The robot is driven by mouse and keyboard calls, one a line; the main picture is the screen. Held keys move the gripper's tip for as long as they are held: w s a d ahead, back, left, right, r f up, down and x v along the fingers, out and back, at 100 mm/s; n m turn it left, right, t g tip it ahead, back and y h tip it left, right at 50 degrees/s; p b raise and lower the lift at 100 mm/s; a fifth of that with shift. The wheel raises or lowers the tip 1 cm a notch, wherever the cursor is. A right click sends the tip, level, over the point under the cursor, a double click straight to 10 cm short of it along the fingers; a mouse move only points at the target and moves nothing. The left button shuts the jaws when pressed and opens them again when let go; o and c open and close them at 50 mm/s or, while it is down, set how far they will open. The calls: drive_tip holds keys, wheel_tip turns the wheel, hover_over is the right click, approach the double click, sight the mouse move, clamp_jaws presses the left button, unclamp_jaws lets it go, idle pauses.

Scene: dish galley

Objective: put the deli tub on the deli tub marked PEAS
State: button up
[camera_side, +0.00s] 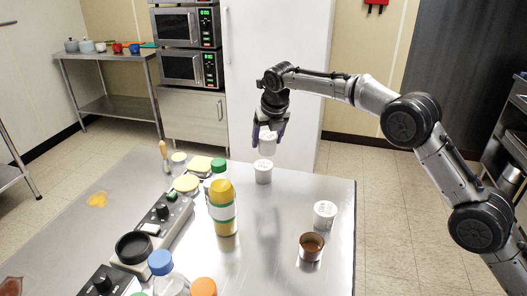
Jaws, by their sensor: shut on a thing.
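My gripper (269,136) points down over the far part of the steel table and is shut on a white deli tub (268,145). A second white deli tub (263,174) stands upright on the table almost straight below the held one, with reddish marks on its lid. The lettering is too small to read, so I cannot tell which tub is marked PEAS.
The table's middle right (280,215) is clear.

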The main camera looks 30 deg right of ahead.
sight(263, 151)
drive_tip(key=shift+w+a+f, duration=0.15)
drive_tip(key=shift+w+f, duration=0.65)
drive_tip(key=shift+f, duration=1.7)
drive_tip(key=shift+f, duration=0.1)
drive_tip(key=o, duration=1.4)
drive_tip(key=shift+f, duration=0.1)
drive_tip(key=v, duration=1.2)
drive_tip(key=shift+r, duration=0.2)
